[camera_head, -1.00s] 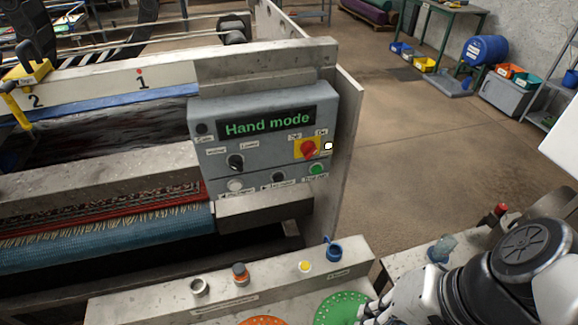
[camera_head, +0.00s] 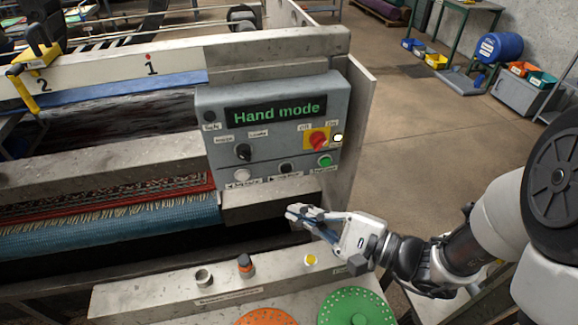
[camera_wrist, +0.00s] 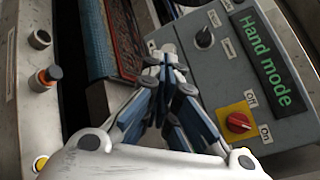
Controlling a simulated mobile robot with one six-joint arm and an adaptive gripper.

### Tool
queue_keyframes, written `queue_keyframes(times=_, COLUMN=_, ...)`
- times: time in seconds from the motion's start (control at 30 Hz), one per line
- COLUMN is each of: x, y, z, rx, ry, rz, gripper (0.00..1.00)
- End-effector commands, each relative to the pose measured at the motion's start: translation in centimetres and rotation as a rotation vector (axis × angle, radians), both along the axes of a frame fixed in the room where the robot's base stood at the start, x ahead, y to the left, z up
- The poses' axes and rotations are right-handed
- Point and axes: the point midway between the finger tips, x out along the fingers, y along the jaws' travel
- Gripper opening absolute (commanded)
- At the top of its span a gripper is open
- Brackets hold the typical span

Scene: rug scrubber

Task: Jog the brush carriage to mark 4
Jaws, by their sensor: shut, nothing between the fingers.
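The grey control box (camera_head: 270,128) stands at the centre of the head view, its display (camera_head: 275,110) reading "Hand mode". It carries a red rotary switch on a yellow plate (camera_head: 318,140), a black selector knob (camera_head: 243,152), a white button (camera_head: 242,174), a black button (camera_head: 286,168) and a green button (camera_head: 324,161). Marks 1 (camera_head: 151,65) and 2 (camera_head: 44,84) show on the pale rail; mark 4 is not in view. A yellow piece (camera_head: 36,58) sits by mark 2. My gripper (camera_head: 292,211) is shut and empty, below the box; its fingers (camera_wrist: 168,58) also show in the wrist view.
The floor (camera_head: 430,150) to the right is open.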

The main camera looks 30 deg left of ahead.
Motion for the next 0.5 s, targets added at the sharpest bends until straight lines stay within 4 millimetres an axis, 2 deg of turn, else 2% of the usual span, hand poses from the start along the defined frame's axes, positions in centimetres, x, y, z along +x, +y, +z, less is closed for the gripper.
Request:
queue_keyframes(times=0.27, x=1.0, y=0.8, z=0.1, rx=-0.002, ry=-0.001, rz=0.003, gripper=0.00)
queue_keyframes(times=0.5, x=3.5, y=3.0, z=0.1, rx=-0.002, ry=-0.001, rz=0.004, gripper=0.00)
